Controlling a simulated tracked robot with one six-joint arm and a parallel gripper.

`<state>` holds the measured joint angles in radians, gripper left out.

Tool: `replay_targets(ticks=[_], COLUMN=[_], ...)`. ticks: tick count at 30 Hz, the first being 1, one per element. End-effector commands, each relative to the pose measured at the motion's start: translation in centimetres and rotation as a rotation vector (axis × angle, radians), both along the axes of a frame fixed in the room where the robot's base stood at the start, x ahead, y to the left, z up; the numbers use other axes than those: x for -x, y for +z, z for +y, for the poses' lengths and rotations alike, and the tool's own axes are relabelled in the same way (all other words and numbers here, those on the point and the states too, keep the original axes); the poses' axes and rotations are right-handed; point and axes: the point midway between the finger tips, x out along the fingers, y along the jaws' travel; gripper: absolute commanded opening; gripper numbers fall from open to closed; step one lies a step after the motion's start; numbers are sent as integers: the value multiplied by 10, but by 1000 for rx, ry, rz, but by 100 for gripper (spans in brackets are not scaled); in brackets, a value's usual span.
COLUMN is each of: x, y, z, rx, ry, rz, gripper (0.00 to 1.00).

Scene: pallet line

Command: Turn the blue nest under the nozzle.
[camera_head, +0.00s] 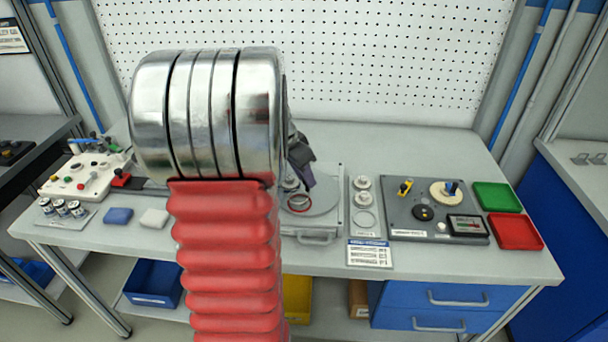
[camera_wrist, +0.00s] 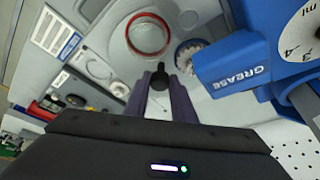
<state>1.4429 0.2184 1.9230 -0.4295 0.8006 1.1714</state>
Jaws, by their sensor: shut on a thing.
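My gripper (camera_wrist: 160,90) is shut on a small black knob (camera_wrist: 160,76), with its two dark purple fingers on either side of it. In the head view, my gripper (camera_head: 303,178) is over the round grey turntable (camera_head: 321,205), mostly hidden by my arm. In the wrist view, a red-ringed nest (camera_wrist: 148,36) shows just past the knob.
Right of the turntable are pale round parts (camera_head: 362,183), a label card (camera_head: 369,254) and a grey panel (camera_head: 408,224) with a dial and gauge. Green (camera_head: 496,197) and red (camera_head: 515,232) trays lie at the right. A white control box (camera_head: 90,175) stands left.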

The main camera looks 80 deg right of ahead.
Motion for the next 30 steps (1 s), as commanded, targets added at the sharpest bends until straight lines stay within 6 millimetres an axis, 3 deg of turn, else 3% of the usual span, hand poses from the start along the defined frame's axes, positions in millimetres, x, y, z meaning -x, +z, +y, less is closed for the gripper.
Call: replay_targets(ticks=[9, 19, 25, 30], x=[1, 0, -6, -12], y=[1, 5, 23, 50], z=[-3, -1, 4, 12], rx=[8, 7, 8, 10], ry=[2, 1, 2, 2], rz=[1, 0, 0, 0], gripper=[41, 41, 41, 41])
